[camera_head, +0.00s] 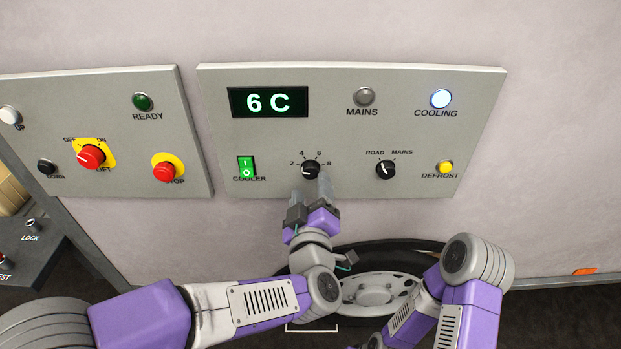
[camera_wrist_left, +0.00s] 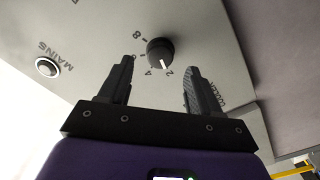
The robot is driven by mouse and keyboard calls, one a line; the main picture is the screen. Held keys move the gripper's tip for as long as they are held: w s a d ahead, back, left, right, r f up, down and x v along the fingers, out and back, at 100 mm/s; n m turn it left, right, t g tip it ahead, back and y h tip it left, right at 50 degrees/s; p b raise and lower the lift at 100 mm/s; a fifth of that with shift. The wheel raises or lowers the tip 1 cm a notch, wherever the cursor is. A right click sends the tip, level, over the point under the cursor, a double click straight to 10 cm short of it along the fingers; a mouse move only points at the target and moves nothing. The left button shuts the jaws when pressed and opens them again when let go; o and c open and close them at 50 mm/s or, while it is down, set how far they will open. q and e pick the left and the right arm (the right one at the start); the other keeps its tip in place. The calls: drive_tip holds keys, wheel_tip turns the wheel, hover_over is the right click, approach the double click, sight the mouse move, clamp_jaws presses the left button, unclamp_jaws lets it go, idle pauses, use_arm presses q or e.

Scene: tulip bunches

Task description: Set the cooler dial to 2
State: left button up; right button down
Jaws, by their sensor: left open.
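The cooler dial (camera_head: 311,170) is a round black knob with a white pointer line, set below the marks 2, 4, 6 and 8 on the grey panel (camera_head: 350,120). In the left wrist view the same dial (camera_wrist_left: 160,52) has its pointer at or very close to the 2. My left gripper (camera_head: 312,188) is open just below the dial in the head view. In the left wrist view its fingers (camera_wrist_left: 160,68) are spread with the dial seen between and beyond their tips; I see no contact. My right gripper is out of view; only part of that arm shows.
The display (camera_head: 268,102) reads 6 C. The green cooler switch (camera_head: 246,167) is left of the dial, the road/mains knob (camera_head: 385,170) right of it. The cooling lamp (camera_head: 441,98) glows white-blue. A second panel (camera_head: 110,120) with red knobs stands left. A wheel (camera_head: 375,290) is below.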

use_arm(q)
drive_tip(key=s, duration=0.3)
drive_tip(key=shift+s, duration=0.3)
drive_tip(key=w+a+f+m+g+h+p, duration=0.1)
drive_tip(key=a+f+m+g, duration=0.15)
drive_tip(key=f, duration=0.65)
drive_tip(key=w+a+f+m+g+p, duration=0.1)
drive_tip(key=f+g, duration=0.2)
drive_tip(key=f, duration=0.5)
drive_tip(key=w+a+f+m+g+h+p, duration=0.1)
drive_tip(key=w+a+f+g, duration=0.15)
drive_tip(key=f, duration=0.65)
drive_tip(key=s+a+f+g+h+p, duration=0.1)
drive_tip(key=s+f+g, duration=0.3)
drive_tip(key=s+f, duration=0.5)
drive_tip(key=s+a+f+m+g+h+p, duration=0.1)
drive_tip(key=s+a+f+g, duration=0.1)
drive_tip(key=s+f+g, duration=0.3)
drive_tip(key=s+f, duration=0.4)
drive_tip(key=s, duration=0.2)
drive_tip(key=shift+a+g, duration=0.3)
drive_tip(key=shift+a, duration=0.05)
